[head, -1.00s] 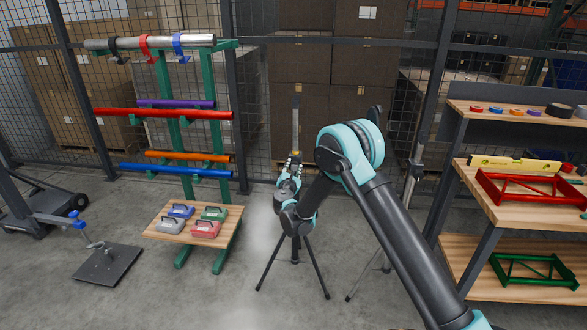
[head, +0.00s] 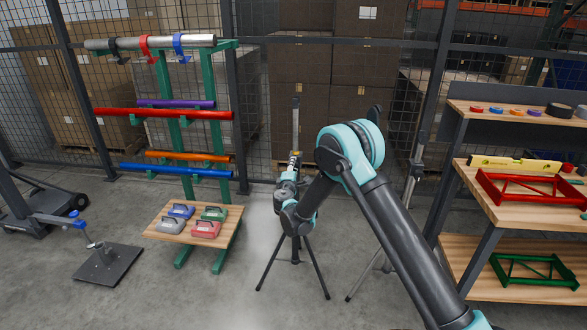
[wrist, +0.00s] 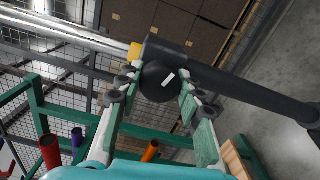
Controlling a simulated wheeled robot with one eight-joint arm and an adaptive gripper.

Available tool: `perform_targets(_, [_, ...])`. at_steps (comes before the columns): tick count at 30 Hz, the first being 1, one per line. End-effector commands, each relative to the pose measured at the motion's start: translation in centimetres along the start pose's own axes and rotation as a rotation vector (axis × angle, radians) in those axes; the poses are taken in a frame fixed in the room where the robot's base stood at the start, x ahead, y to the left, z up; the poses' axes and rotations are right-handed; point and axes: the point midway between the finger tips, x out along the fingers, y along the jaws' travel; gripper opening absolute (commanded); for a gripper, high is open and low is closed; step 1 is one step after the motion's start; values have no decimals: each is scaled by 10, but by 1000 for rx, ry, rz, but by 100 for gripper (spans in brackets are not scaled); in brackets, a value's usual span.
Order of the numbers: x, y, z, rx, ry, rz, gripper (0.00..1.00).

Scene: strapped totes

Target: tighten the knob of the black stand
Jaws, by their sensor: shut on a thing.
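The black stand (head: 295,248) stands on the floor in the middle of the head view, on spread tripod legs, with a silver pole (head: 295,118) rising upright from it. My gripper (head: 294,163) is at its upper part, and my arm hides some of the stand. In the wrist view, the round black knob (wrist: 158,84) with a white mark sits between the two fingers of my gripper (wrist: 160,92). The gripper is shut on the knob. The black tube (wrist: 245,93) runs to the right of the knob, and a yellow collar (wrist: 135,54) and the silver pole (wrist: 70,36) are to its left.
A grey stand (head: 415,170) is close behind my arm at the right. A wooden shelf unit (head: 465,205) fills the right side. Mesh fencing closes the back.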

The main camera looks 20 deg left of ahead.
Motion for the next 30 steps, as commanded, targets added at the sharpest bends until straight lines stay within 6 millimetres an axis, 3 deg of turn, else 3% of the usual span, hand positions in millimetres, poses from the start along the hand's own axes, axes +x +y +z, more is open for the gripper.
perform_targets(30, [-1,-1,1,931,-2,-1,7])
